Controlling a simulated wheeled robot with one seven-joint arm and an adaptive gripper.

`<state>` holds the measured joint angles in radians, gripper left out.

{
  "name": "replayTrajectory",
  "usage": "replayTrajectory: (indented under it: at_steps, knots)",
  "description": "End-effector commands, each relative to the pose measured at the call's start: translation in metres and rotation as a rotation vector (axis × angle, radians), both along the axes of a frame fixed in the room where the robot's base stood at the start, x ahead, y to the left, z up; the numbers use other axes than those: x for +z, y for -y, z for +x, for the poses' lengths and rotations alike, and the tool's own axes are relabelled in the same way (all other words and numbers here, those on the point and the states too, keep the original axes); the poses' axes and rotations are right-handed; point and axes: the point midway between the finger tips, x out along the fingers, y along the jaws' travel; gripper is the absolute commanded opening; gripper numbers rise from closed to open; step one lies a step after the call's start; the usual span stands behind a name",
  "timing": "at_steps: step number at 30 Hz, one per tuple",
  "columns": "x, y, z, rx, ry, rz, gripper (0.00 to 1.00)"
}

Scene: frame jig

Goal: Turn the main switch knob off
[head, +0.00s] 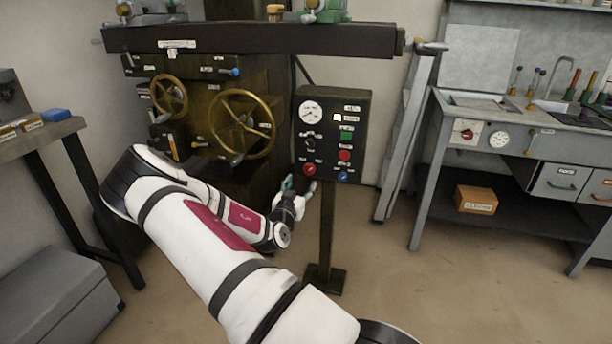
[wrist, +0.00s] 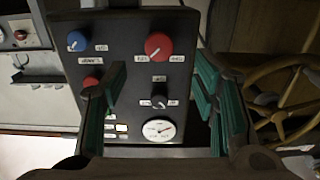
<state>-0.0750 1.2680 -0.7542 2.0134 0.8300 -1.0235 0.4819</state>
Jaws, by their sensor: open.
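A dark control panel (head: 333,110) stands on a post in the head view and fills the middle of the wrist view (wrist: 125,65), where it appears upside down. A large red knob (head: 309,169), probably the main switch, is at its lower left. In the wrist view the red knob (wrist: 158,46) has a pale pointer line and small labels on either side, too small to read surely. My gripper (head: 299,186) is just below and in front of that corner. In the wrist view my gripper (wrist: 161,76) is open and empty, its green-padded fingers on either side of the knob's column, apart from it.
The panel also has a blue knob (head: 342,176), a red button (head: 345,155), a green button (head: 346,135), a black knob (head: 309,144) and a gauge (head: 311,111). Brass handwheels (head: 243,124) stand close on the left. A workbench (head: 520,130) is at right; floor between is clear.

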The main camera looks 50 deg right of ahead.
Motion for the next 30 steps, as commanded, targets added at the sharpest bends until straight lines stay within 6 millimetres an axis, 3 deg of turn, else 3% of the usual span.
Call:
replayTrajectory:
  at_steps: [6,12,18,27,30]
  knots:
    - [-0.002,0.041,0.017,0.000,0.000,0.000,0.54]
    - [-0.002,0.068,0.028,0.000,-0.002,0.000,0.54]
    - [-0.001,0.080,0.033,0.001,-0.001,0.001,0.54]
    - [0.000,0.081,0.034,0.000,-0.002,0.001,0.54]
    - [0.000,0.081,0.034,0.000,-0.002,0.001,0.32]
